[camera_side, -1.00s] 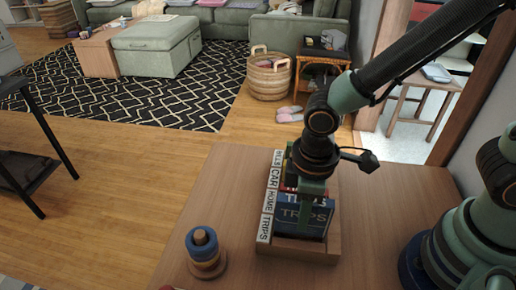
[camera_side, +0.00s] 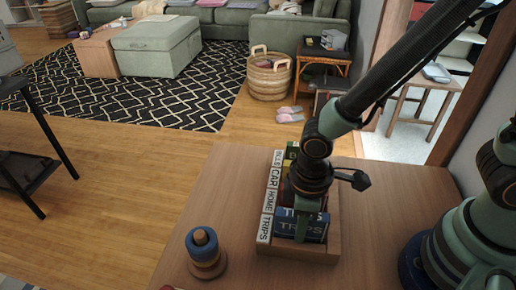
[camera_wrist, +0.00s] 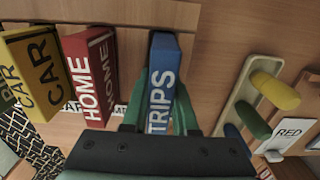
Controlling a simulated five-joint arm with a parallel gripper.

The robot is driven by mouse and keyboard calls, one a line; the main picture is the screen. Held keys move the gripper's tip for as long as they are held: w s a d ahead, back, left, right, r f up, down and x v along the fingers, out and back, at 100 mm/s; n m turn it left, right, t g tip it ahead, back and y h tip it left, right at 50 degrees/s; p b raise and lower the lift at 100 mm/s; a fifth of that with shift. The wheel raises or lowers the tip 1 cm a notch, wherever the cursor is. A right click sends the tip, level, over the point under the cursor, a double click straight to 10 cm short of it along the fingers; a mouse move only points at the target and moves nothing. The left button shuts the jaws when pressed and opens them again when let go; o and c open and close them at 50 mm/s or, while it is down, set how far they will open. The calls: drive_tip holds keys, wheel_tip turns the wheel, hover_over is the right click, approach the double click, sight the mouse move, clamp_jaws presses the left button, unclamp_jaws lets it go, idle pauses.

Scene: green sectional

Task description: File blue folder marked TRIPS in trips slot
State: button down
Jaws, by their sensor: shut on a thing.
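The blue folder marked TRIPS (camera_side: 314,226) is upright in the front section of the wooden rack (camera_side: 298,250), beside the TRIPS label. Its lower part is hidden behind the rack's front wall; whether it touches the bottom cannot be seen. My gripper (camera_side: 303,224) is shut on this folder from above. In the wrist view the blue folder (camera_wrist: 162,80) stands between my green fingers (camera_wrist: 158,118). The rack's white label strip (camera_side: 269,197) reads BILLS, CAR, HOME, TRIPS from back to front.
A red HOME folder (camera_wrist: 92,72) and a yellow CAR folder (camera_wrist: 40,72) stand behind the blue one. A ring stacker (camera_side: 205,253) stands left of the rack. The wrist view shows a peg tray (camera_wrist: 236,95) and a RED card (camera_wrist: 290,134). The table right of the rack is clear.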

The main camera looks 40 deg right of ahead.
drive_tip(key=shift+s+f, duration=0.1)
drive_tip(key=shift+f, duration=0.2)
drive_tip(key=c, duration=0.6)
unclamp_jaws()
drive_tip(key=shift+d, duration=0.1)
wheel_tip(320, 180, up, 12)
drive_tip(key=shift+f, duration=0.25)
drive_tip(key=shift+r, duration=0.6)
drive_tip(key=w+d+r+m+t, duration=0.2)
drive_tip(key=d+r+m, duration=0.2)
drive_tip(key=d, duration=0.5)
drive_tip(key=w+d+r+m+t, duration=0.3)
drive_tip(key=d+r+m, duration=0.1)
drive_tip(key=d, duration=0.5)
drive_tip(key=shift+w+r+m+t, duration=0.15)
drive_tip(key=shift+r+m+t, duration=0.15)
drive_tip(key=shift+m, duration=0.2)
